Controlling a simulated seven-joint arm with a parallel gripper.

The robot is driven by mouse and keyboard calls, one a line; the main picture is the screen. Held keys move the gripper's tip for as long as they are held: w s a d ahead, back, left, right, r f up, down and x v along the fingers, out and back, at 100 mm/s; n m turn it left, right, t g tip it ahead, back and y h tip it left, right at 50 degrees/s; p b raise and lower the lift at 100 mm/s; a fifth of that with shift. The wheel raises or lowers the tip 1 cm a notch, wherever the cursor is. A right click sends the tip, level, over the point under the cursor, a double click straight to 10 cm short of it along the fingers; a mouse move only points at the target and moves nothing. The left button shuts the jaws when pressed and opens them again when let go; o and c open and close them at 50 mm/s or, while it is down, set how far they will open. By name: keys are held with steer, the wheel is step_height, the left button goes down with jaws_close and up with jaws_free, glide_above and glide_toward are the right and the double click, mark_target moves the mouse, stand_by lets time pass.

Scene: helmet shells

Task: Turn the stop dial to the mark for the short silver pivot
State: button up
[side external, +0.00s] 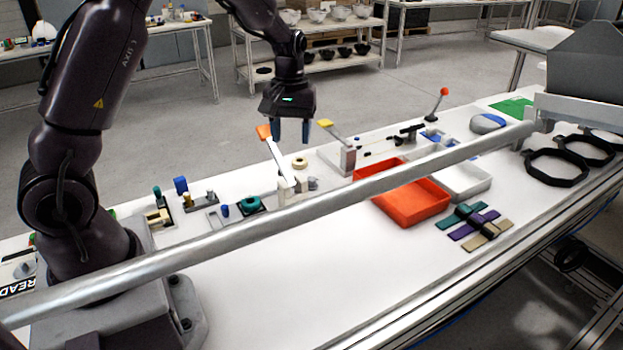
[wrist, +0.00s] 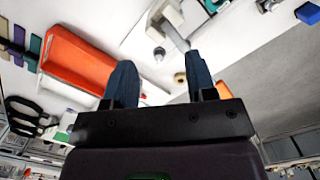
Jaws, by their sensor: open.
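My gripper (side external: 291,134) is open and empty, its two dark blue fingers pointing down above the bench, behind the lever with the orange handle (side external: 264,132). In the wrist view its fingers (wrist: 160,82) stand apart with nothing between them. A teal round part with a dark centre (side external: 251,203) lies on the bench left of the lever; I cannot tell whether it is the stop dial. A cream ring (side external: 300,162) lies below the gripper and also shows in the wrist view (wrist: 180,78). The dial's marks and the short silver pivot cannot be made out.
A lever with a yellow handle (side external: 326,123) stands near the gripper. A long grey rail (side external: 330,202) crosses the side view. The front of the white bench (side external: 320,290) is clear.

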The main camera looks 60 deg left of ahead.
mark_target(312, 178)
steer(key=w+a+f+n, duration=0.7)
steer(key=w, duration=0.2)
steer(key=shift+t+y, duration=0.3)
steer(key=shift+y, duration=0.1)
step_height(312, 178, down, 12)
steer(key=shift+s+r, duration=0.1)
steer(key=shift+s, duration=0.05)
steer(key=c, duration=0.9)
